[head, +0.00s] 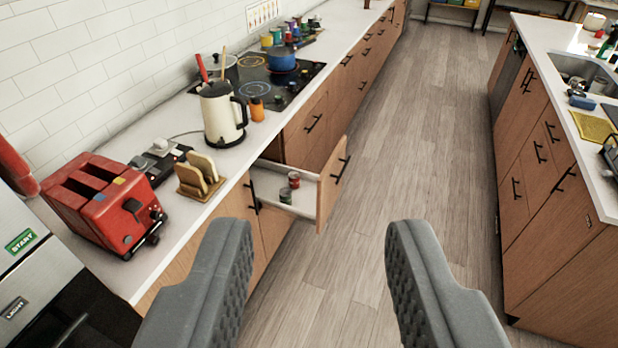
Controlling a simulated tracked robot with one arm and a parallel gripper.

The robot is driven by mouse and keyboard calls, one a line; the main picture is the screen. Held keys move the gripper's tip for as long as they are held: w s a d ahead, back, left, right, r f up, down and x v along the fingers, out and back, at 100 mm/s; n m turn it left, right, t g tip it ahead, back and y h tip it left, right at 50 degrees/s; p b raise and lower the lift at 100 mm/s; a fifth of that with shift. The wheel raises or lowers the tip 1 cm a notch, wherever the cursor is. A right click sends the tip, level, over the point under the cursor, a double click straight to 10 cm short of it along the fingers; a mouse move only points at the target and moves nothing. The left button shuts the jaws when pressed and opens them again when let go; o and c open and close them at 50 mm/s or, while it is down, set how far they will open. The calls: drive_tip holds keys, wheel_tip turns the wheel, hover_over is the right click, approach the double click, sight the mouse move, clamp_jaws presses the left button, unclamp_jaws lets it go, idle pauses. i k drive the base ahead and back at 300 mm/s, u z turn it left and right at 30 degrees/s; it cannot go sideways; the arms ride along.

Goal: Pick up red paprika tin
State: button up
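My gripper (318,270) is open and empty, with its two grey fingers spread above the floor in the lower part of the view. An open drawer (310,203) sticks out from the left counter, ahead and to the left of my gripper. Inside it stand a small red tin (294,180) and, nearer, a small green tin (286,195). The red one is likely the paprika tin, but its label is too small to read. My gripper is well apart from both tins.
The left counter holds a red toaster (105,203), a toast rack (199,178), a cream kettle (222,115), an orange bottle (256,109) and a blue pot (281,59) on the cooktop. An island (548,140) with a sink stands right. The floor (400,130) between is clear.

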sight(295, 182)
drive_tip(key=z, duration=0.6)
drive_tip(key=i, duration=1.2)
drive_tip(key=z, duration=0.6)
drive_tip(key=i, duration=1.25)
drive_tip(key=u, duration=0.65)
drive_tip(key=i, duration=1.1)
drive_tip(key=u, duration=0.9)
drive_tip(key=i, duration=0.35)
drive_tip(key=u, duration=0.3)
